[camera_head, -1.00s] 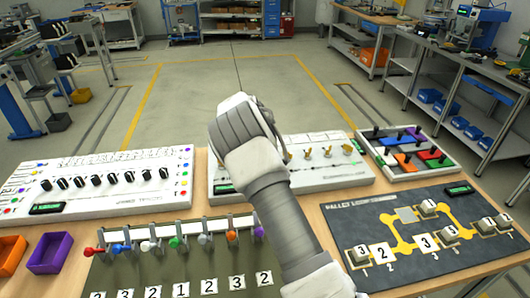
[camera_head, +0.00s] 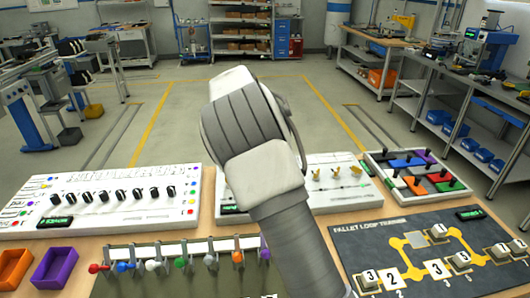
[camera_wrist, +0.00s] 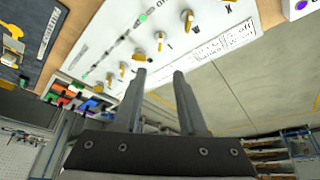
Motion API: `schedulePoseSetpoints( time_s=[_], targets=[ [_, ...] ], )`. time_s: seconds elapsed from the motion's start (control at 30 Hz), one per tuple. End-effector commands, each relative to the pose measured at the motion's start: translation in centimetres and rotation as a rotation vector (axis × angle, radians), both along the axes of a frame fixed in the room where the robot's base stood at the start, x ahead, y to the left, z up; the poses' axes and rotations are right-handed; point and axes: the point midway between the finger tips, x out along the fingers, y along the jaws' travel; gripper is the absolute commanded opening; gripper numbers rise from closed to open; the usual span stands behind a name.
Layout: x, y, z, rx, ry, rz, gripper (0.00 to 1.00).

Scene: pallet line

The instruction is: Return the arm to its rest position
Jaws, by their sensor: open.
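My gripper (camera_wrist: 159,74) shows in the wrist view with its two fingers apart and nothing between them. The fingers point toward the white panel with yellow knobs (camera_wrist: 98,42), and I cannot tell how far off it is. In the head view my grey and white arm rises from the bottom over the middle of the bench and hides part of that white panel (camera_head: 330,200). My gripper's fingers are not visible in the head view.
The bench holds a white panel with black knobs (camera_head: 105,218), a row of coloured-knob levers (camera_head: 168,252), a tray of coloured blocks (camera_head: 378,162) and a dark pallet loop board (camera_head: 375,230). Orange (camera_head: 12,262) and purple (camera_head: 42,275) bins stand left. Open floor lies beyond.

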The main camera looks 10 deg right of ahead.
Motion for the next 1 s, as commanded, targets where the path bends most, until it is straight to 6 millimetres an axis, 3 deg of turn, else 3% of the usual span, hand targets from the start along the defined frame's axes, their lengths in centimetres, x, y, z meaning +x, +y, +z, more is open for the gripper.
schedulePoseSetpoints(
  time_s=[0.57, 0.77, 1.0],
  targets=[
    [-0.9, -0.4, 1.6, 0.016, 0.003, 0.004, 0.41],
    [-4.7, -2.9, 4.9, 0.091, 0.012, 0.049, 0.41],
    [-11.4, -5.0, 8.9, 0.174, 0.012, 0.162, 0.41]
  ],
)
